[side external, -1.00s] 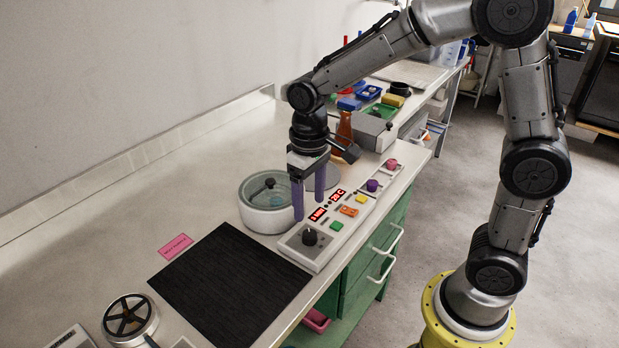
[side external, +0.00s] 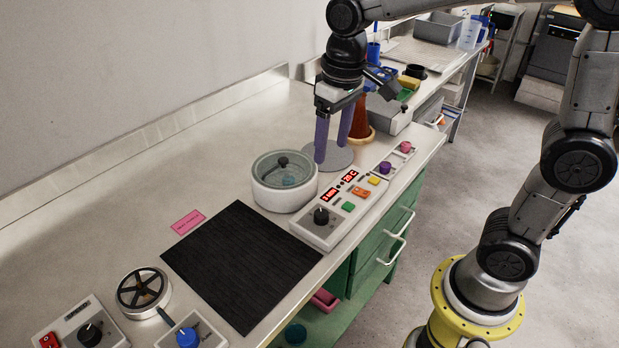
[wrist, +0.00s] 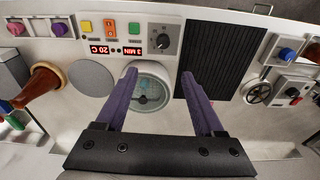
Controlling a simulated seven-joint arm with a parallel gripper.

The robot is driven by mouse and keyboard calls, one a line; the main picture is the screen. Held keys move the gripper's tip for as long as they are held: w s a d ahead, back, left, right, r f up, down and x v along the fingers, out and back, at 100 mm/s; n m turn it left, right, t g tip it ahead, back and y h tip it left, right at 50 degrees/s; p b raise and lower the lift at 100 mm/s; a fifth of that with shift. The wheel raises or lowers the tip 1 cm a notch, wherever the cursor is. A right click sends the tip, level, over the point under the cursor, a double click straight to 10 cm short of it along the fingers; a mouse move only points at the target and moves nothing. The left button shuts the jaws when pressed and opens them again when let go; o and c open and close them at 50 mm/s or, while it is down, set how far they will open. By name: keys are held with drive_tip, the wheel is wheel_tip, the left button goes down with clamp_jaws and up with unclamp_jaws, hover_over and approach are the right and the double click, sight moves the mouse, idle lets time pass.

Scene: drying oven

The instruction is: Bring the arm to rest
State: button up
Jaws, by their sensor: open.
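The control panel (side external: 318,235) has a black dial, coloured buttons and red displays reading 3 MIN and 20 C.
A black mat (side external: 240,262) lies in front of the oven, with a pink label (side external: 187,222) beside it. A fan-like device (side external: 142,289) stands at the front left.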

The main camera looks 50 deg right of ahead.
drive_tip(key=s+d+r+t, duration=0.3)
drive_tip(key=s+r, duration=0.1)
drive_tip(key=s, duration=0.6)
drive_tip(key=s+f+t, duration=0.1)
drive_tip(key=s+f, duration=0.2)
drive_tip(key=s, duration=0.3)
drive_tip(key=shift+s+f+t, duration=0.2)
drive_tip(key=shift+f+t, duration=0.1)
drive_tip(key=shift+c, duration=0.3)
